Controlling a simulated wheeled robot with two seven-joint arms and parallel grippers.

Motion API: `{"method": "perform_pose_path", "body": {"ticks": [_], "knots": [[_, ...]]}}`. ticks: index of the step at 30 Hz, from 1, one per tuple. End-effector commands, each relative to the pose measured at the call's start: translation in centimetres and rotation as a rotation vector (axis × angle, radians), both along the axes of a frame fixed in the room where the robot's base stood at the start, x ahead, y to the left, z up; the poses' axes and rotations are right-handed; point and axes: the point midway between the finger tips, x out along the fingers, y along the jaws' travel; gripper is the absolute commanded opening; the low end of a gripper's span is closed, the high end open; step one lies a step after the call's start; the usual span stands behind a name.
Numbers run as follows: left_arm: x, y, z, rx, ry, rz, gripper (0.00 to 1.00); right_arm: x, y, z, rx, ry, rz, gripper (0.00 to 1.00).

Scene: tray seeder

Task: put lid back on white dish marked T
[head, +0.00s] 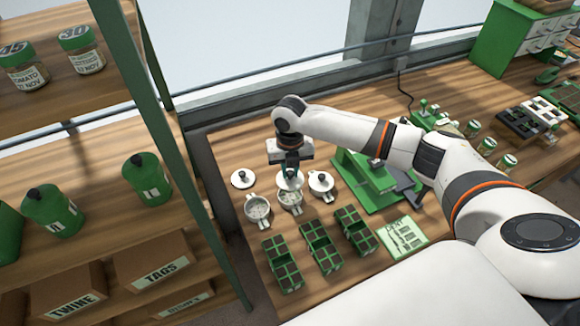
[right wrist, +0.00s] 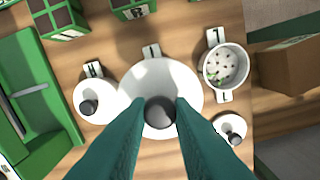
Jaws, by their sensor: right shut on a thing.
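My right gripper (head: 290,171) is shut on the dark knob of a white round lid (head: 289,183), also seen in the right wrist view (right wrist: 160,75). It holds the lid above the middle white dish (head: 290,206), whose inside partly shows in the head view. In the right wrist view the lid hides that dish except for a handle tab with a dark mark. An open white dish (head: 257,210) with seeds stands to its left, and a lidded white dish (head: 321,187) to its right. A second lid (head: 243,179) lies on the table. I cannot read the tab marks surely. My left gripper is out of view.
Several green seedling trays (head: 320,248) and a green-and-white card (head: 403,237) lie in front of the dishes. A green device (head: 385,192) stands right of them. A green-framed shelf (head: 190,165) borders the table's left side.

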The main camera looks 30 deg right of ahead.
Motion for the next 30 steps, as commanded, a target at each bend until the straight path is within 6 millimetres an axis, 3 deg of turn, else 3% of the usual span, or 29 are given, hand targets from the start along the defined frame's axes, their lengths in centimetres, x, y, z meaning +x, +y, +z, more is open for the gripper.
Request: {"method": "perform_pose_path", "body": {"ticks": [16,30], "knots": [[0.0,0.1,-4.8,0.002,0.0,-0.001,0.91,0.0,0.0,-4.6,-0.001,-0.001,-0.002,0.0],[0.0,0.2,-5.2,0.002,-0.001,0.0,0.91,0.0,0.0,-6.2,0.0,0.0,-0.002,0.0]]}}
